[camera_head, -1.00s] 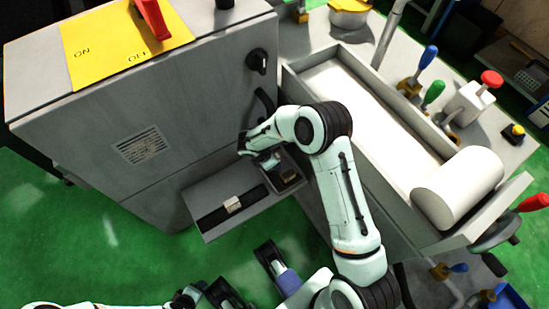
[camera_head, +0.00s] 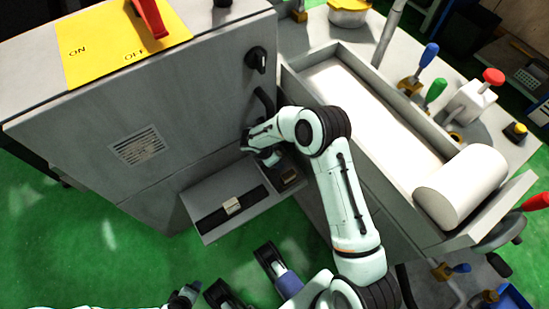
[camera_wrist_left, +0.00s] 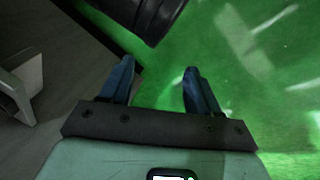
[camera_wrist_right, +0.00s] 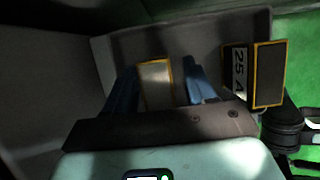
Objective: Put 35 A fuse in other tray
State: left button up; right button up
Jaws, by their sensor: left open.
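A tray (camera_head: 208,228) with two compartments sticks out from the front of the grey cabinet. One small pale fuse (camera_head: 232,205) lies on a dark strip in its left compartment. Another fuse (camera_head: 289,177) shows in the right compartment, partly behind my right arm. My right gripper (camera_wrist_right: 160,78) is low over the right compartment. Its blue fingers are open on either side of a yellow-edged fuse (camera_wrist_right: 154,88), whose label I cannot read. A second fuse (camera_wrist_right: 240,75), whose label looks like 25 A, stands to the right of the fingers. My left gripper (camera_wrist_left: 157,75) is open and empty.
The cabinet's front (camera_head: 190,110) rises close behind the tray, with a black knob (camera_head: 257,61) on it. The grinder bed (camera_head: 365,125) and white cylinder (camera_head: 460,187) stand to the right. Green floor (camera_head: 110,245) lies open to the left.

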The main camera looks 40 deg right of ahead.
jog(key=shift+r, duration=0.3)
pick_arm(q)
jog(key=shift+g+h, duration=0.3)
jog(key=shift+g, duration=0.4)
jog(key=s+r+p, duration=0.1)
jog(key=s+d+r+p, duration=0.1)
jog(key=s, duration=0.1)
jog(key=s+d+r+p, duration=0.1)
jog(key=shift+s+d, duration=0.1)
jog(key=shift+s, duration=0.15)
pick_arm(e)
jog(key=v, duration=1.1)
jog(key=shift+a+r, duration=0.25)
jog(key=shift+r, duration=0.1)
jog(key=shift+s, duration=0.1)
